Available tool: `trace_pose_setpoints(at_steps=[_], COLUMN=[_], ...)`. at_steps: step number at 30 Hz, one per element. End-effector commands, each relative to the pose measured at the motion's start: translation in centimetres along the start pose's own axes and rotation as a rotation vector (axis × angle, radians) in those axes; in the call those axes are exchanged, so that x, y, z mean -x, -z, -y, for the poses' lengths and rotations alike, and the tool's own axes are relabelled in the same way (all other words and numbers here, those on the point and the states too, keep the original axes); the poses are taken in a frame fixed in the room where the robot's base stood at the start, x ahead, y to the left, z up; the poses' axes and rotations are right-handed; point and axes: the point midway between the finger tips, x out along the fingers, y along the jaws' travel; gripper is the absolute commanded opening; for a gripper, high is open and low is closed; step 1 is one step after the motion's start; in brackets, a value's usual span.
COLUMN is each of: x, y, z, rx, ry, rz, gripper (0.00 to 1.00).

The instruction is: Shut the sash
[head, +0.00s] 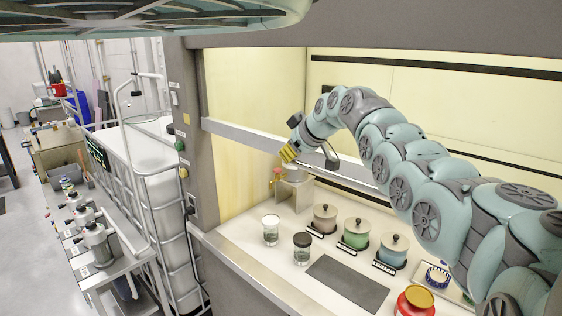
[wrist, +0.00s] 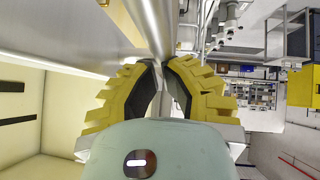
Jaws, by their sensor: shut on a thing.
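The sash of the hood has a grey metal bottom rail (head: 236,132) that runs across the opening, well above the worktop. The space below it is open. My gripper (head: 289,154), with yellow ribbed fingers, is at the rail, left of the middle of the picture. In the wrist view my gripper (wrist: 163,85) has its fingers curved in on a narrow metal part of the sash. The rail (wrist: 152,28) runs away from between the fingers there. The exact contact is partly hidden by the fingers.
On the worktop (head: 240,255) below stand two jars (head: 271,230) (head: 302,247), several lidded canisters (head: 355,233), a dark mat (head: 346,284) and a red pot (head: 415,301). A red-handled tap (head: 277,174) is by the left wall.

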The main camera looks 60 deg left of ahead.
Motion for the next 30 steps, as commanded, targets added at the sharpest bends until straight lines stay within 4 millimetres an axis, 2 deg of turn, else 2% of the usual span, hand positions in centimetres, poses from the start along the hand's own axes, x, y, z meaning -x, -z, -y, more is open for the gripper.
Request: trace_pose_setpoints(at_steps=[1,11,17,30], x=[-1.4,-5.2,-8.2,-17.0], y=[-2.0,-5.9,-8.9,-17.8], z=[0.0,1.1,2.0,4.4], rx=[-0.004,-0.007,-0.007,-0.009], ry=[-0.006,-0.004,-0.003,-0.004], rz=[0.01,0.012,0.014,0.014], gripper=[0.0,0.0,0.0,0.0])
